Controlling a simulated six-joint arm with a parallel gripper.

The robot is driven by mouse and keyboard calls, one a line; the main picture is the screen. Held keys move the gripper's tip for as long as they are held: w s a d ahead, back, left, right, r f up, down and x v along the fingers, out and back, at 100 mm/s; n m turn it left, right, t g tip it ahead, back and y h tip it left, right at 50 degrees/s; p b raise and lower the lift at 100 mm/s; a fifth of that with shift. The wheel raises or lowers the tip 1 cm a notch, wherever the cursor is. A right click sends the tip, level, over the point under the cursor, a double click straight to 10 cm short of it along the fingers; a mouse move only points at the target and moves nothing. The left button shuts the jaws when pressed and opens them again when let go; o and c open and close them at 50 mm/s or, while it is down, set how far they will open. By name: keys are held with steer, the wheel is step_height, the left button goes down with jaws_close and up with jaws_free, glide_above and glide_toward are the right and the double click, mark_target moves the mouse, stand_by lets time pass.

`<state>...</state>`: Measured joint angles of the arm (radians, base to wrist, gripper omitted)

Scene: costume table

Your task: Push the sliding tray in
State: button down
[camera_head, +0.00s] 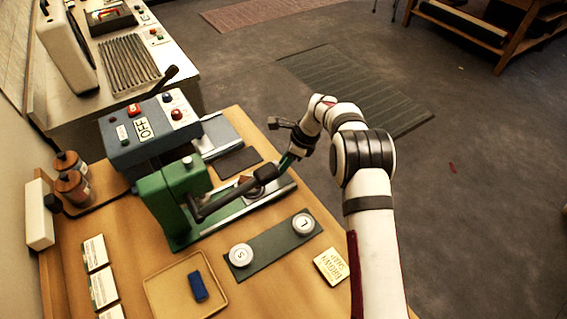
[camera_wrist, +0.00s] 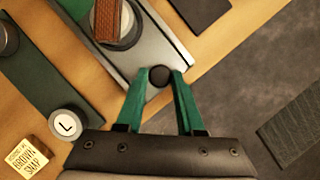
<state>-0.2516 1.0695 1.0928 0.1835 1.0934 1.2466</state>
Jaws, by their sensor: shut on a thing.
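The sliding tray is a silver-grey plate (camera_wrist: 172,48) in the wrist view, carrying a round die with a brown ribbed piece (camera_wrist: 107,18). A black round knob (camera_wrist: 159,77) sits at the tray's near end. My gripper (camera_wrist: 159,84) has its green fingers shut on this knob. In the head view the tray (camera_head: 262,197) runs out to the right from the green press (camera_head: 172,200), and my gripper (camera_head: 284,163) is at its outer end. The press's black lever (camera_head: 228,200) partly hides the tray and the die.
A blue-grey machine (camera_head: 150,130) stands behind the press. In front lie a dark strip with two round dies marked S (camera_head: 241,255) and L (camera_head: 303,224), a cream card (camera_head: 331,266), and a shallow tray (camera_head: 165,297) with a blue block (camera_head: 198,287). Floor lies beyond the table's right edge.

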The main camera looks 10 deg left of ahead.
steer(key=shift+s+a, duration=1.65)
steer(key=c, duration=0.5)
jaws_free()
steer(key=shift+c, duration=0.2)
steer(key=v, duration=1.5)
steer(key=shift+d+r, duration=0.25)
steer(key=shift+r, duration=0.1)
